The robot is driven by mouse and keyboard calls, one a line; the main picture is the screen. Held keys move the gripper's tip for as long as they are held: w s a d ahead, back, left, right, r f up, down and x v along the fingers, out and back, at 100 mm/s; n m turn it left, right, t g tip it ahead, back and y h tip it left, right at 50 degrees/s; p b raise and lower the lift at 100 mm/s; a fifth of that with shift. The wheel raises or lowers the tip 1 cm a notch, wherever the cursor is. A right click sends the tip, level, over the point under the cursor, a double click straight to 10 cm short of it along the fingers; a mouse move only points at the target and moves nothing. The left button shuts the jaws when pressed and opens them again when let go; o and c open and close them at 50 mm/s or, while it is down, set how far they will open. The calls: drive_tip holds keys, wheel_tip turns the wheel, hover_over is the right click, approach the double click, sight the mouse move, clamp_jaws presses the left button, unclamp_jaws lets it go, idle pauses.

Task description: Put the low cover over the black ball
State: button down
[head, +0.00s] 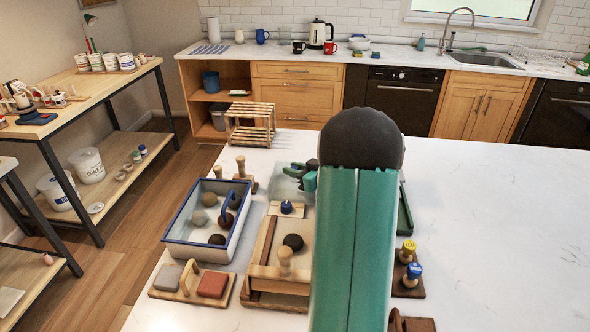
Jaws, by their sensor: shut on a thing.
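A black ball (293,242) sits in a wooden tray (263,238) left of my arm. Dark balls (217,239) also lie in a blue-rimmed tray (196,250) further left, so I cannot tell for sure which ball is meant. My gripper (291,169), teal and dark, shows beyond the wooden tray, partly behind my arm. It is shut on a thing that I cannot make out. A pale, see-through-looking patch (284,186) lies just below it; I cannot tell if this is the low cover. My arm hides much of this area.
A blue-knobbed piece (287,207) and a wooden peg (285,261) stand near the black ball. A padded wooden board (190,283) lies at front left, a slatted rack (250,124) at the back. The right of the table is clear.

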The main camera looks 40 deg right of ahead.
drive_tip(key=shift+f, duration=0.15)
drive_tip(key=c, duration=1.2)
unclamp_jaws()
drive_tip(key=shift+r, duration=0.25)
drive_tip(key=v, duration=1.2)
